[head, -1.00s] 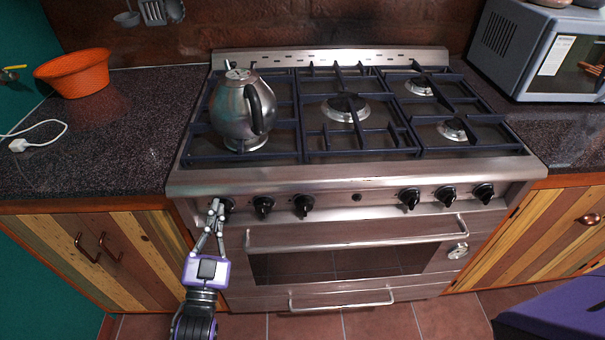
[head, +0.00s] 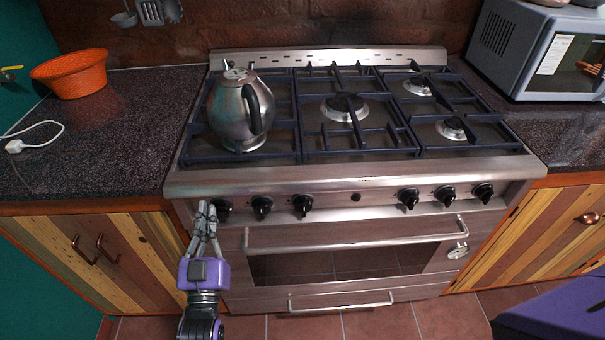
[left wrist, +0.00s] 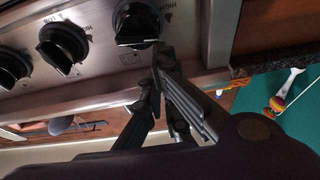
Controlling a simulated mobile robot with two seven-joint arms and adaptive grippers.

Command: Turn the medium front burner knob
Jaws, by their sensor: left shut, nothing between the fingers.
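Several black knobs sit in a row on the stove's steel front panel. The leftmost knob (head: 223,209) is partly hidden by my left gripper (head: 207,207). The second (head: 262,207) and third (head: 303,206) are to its right, and three more are on the right half of the panel. I cannot read which knob is the medium front burner's. My left gripper is shut and empty, its fingertips just left of the leftmost knob. In the left wrist view this knob (left wrist: 138,22) is right by the fingertips (left wrist: 158,58); contact is unclear. My right gripper is out of view.
A steel kettle (head: 240,112) stands on the left burner grate. The oven door handle (head: 355,236) juts out below the knobs. An orange basket (head: 72,74) and a microwave (head: 540,50) stand on the side counters. The other knobs are unobstructed.

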